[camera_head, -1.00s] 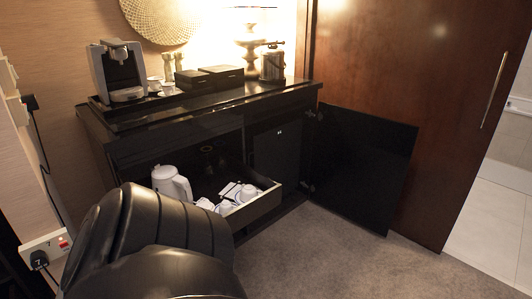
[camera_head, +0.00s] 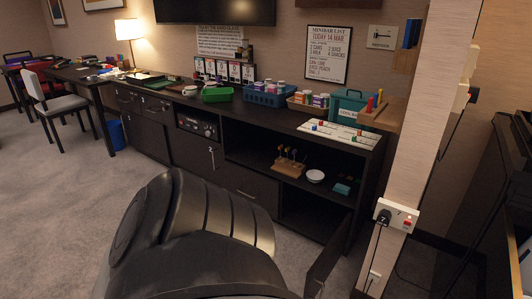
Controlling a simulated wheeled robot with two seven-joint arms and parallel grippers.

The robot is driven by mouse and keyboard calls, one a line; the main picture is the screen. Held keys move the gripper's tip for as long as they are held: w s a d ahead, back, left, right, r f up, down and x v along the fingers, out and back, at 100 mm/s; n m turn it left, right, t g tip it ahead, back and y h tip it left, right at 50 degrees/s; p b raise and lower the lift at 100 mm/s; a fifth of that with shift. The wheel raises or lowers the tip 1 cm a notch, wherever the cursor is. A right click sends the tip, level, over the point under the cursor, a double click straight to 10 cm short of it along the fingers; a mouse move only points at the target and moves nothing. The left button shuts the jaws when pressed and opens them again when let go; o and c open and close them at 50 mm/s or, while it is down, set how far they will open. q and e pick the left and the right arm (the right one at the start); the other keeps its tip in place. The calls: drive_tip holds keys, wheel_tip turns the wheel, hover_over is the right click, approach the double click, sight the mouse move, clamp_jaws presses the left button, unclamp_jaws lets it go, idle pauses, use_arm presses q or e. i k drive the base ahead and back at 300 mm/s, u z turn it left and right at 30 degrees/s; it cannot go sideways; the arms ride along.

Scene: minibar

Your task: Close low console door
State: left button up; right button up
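The long dark console (camera_head: 258,187) runs along the wall from the left to the right of the picture. At its right end a low door (camera_head: 327,262) stands open, swung out toward me and seen nearly edge-on. A small pale handle shows near its lower end. Behind the door, the lower right compartment (camera_head: 305,213) is open and dark. Neither of my grippers is in view. A large dark ribbed part of my own body fills the bottom middle and hides some of the floor and console front.
A shelf above the open compartment holds a wooden stand (camera_head: 290,163) and a white bowl (camera_head: 315,176). Baskets (camera_head: 268,96) and a teal box (camera_head: 347,107) stand on top. A wall post (camera_head: 425,130) with a socket is right of the door. Carpet (camera_head: 60,210) is clear at left.

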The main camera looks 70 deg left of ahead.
sight(320, 271)
drive_tip(key=u, duration=1.8)
drive_tip(key=i, duration=0.5)
drive_tip(key=u, duration=0.45)
drive_tip(key=k, duration=0.55)
drive_tip(key=u, duration=0.95)
drive_tip(key=i, duration=1.1)
drive_tip(key=z, duration=1.15)
drive_tip(key=i, duration=0.75)
drive_tip(key=z, duration=0.85)
